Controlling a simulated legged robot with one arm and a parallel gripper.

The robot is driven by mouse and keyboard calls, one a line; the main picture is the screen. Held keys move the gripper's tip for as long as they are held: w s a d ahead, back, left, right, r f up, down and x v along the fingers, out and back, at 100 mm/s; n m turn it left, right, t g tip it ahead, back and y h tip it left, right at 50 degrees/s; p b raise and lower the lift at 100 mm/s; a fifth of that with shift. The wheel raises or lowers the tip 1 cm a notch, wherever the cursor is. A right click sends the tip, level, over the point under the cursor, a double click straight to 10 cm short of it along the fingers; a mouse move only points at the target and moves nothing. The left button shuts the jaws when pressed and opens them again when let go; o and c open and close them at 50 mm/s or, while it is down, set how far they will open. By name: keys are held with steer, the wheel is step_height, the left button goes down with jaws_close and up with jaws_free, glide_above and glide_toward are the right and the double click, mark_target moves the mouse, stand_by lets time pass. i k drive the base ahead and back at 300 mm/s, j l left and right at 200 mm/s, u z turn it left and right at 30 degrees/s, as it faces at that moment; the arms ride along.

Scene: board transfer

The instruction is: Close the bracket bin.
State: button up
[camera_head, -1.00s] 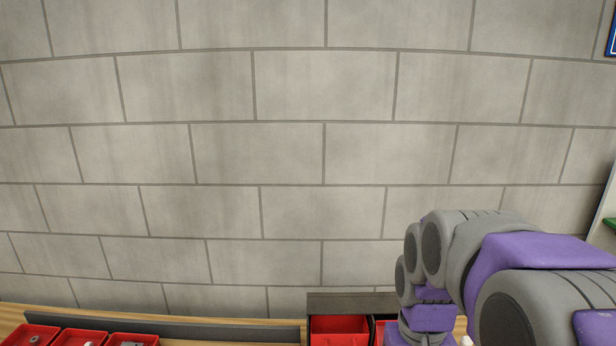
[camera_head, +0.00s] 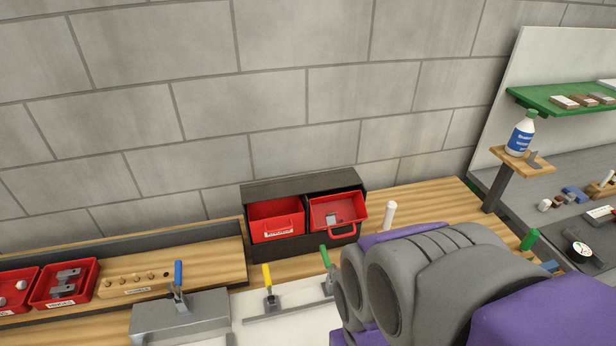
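A dark cabinet (camera_head: 262,189) stands against the wall on the wooden bench and holds two red bins side by side. The left bin (camera_head: 277,220) sits flush in the cabinet, with a white label on its front. The right bin (camera_head: 338,211) is pulled out and tilted open, with grey metal pieces visible inside and a red handle at its front. I cannot read the label, so I cannot tell for sure which is the bracket bin. My purple and grey arm fills the lower right; my gripper is not in view.
Red trays (camera_head: 65,284) lie at left. A bottle (camera_head: 520,135) stands on a small raised shelf at right.

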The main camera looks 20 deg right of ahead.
mark_target(349, 207)
steer(key=k+l, duration=0.6)
steer(key=i+l, duration=0.1)
steer(key=l, duration=0.35)
steer(key=l+z, duration=0.1)
steer(key=l, duration=0.35)
steer(key=i+l, duration=0.15)
steer(key=l, duration=0.25)
